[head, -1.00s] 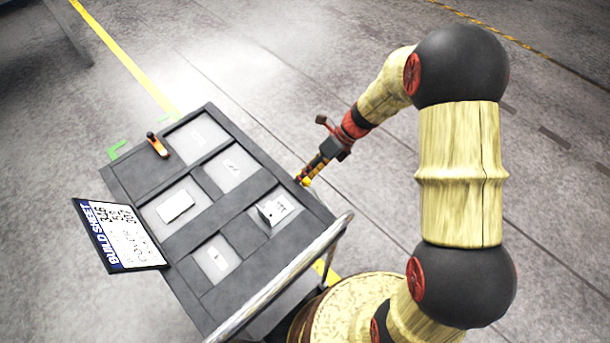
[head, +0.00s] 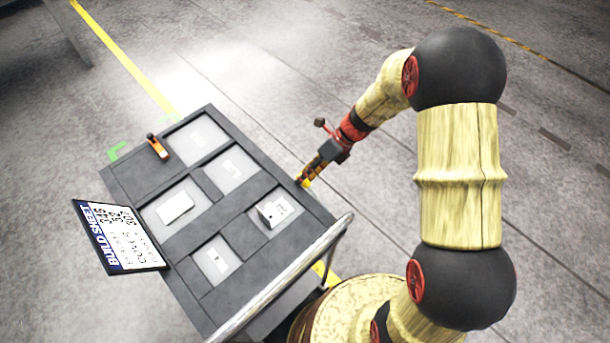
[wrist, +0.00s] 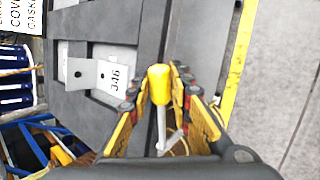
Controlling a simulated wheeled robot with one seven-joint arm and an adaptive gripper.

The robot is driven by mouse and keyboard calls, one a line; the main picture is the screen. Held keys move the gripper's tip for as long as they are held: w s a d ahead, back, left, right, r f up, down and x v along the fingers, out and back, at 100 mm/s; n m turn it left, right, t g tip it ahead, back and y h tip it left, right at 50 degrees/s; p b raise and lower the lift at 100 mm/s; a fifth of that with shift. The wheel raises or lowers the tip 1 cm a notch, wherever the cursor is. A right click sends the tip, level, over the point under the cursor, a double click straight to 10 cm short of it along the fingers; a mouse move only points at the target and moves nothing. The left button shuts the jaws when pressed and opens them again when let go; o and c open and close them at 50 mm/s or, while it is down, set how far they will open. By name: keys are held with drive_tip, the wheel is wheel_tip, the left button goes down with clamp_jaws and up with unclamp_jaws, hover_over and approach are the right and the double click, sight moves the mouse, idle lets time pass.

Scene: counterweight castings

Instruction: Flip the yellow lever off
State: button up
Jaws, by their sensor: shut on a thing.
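The yellow lever (wrist: 159,84) shows in the middle of the wrist view as a rounded yellow handle on a thin pale shaft. My gripper (wrist: 157,92) has its two yellow-sided fingers with dark pads on either side of the handle and is shut on it. In the head view my gripper (head: 302,181) is at the right edge of the dark cart, low beside its rim. The lever cannot be told apart from the fingers there, and its base is hidden.
The dark cart top (head: 142,177) has several pale recesses. A white bracket (head: 276,209) lies in the recess nearest my gripper, and a flat white block (head: 175,207) lies in another. An orange-handled part (head: 158,147) is at the far corner. A build sheet (head: 118,238) stands left. Floor right is clear.

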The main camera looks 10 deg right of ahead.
drive_tip(key=shift+r, duration=0.1)
clamp_jaws()
drive_tip(key=shift+s+d+r+t+y, duration=0.3)
drive_tip(key=shift+r+t, duration=0.1)
drive_tip(key=shift+r, duration=0.1)
drive_tip(key=s+d+r+n+t+y+b, duration=0.5)
drive_tip(key=s+y, duration=0.3)
drive_tip(key=s, duration=0.2)
drive_tip(key=shift+s+d+r+n+t+b, duration=0.35)
drive_tip(key=shift+d+r+t, duration=0.25)
drive_tip(key=shift+d+t, duration=0.3)
drive_tip(key=shift+w, duration=0.1)
drive_tip(key=o, duration=1)
unclamp_jaws()
